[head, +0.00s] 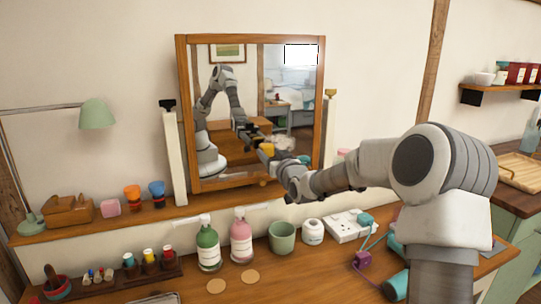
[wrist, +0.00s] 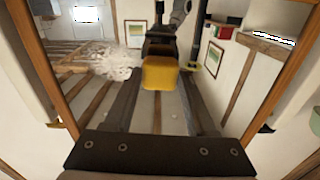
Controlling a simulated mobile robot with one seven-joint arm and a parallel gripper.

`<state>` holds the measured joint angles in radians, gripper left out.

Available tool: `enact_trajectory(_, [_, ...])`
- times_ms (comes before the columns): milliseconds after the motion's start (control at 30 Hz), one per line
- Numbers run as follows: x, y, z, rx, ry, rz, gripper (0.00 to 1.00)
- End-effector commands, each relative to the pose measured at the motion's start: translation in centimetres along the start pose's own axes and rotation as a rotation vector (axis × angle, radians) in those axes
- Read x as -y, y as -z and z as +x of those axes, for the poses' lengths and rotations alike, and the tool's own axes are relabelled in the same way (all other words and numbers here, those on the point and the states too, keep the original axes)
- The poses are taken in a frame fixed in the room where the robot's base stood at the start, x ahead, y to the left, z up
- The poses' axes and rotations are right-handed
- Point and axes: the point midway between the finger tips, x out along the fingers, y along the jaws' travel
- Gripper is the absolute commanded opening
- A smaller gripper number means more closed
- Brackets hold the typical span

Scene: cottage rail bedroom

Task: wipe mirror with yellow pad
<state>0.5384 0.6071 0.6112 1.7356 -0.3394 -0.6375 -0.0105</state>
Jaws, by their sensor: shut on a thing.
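The mirror (head: 321,110) stands upright in a wooden frame on the ledge against the wall. Its glass reflects my arm and the room. A whitish smudge (head: 285,143) shows on the glass, right of my gripper in the head view. In the wrist view the whitish patch (wrist: 113,62) lies left of the pad. My gripper (head: 264,157) is in front of the lower middle of the glass, shut on the yellow pad (head: 267,149). In the wrist view the yellow pad (wrist: 160,74) is at the ends of the dark fingers. I cannot tell whether the pad touches the glass.
On the desk below stand a green bottle (head: 208,248), a pink bottle (head: 241,238), a green cup (head: 282,237) and a white jar (head: 313,232). Orange (head: 132,196) and blue (head: 157,194) cups stand on the ledge left of the mirror. A green lamp (head: 97,114) hangs at left.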

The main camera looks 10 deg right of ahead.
Motion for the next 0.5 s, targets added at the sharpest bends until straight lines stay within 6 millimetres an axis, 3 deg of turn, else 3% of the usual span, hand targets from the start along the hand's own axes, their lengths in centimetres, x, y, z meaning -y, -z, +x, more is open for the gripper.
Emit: enact_trajectory(500, [0.03,-0.09,1.08,0.001,0.0,0.001,0.11])
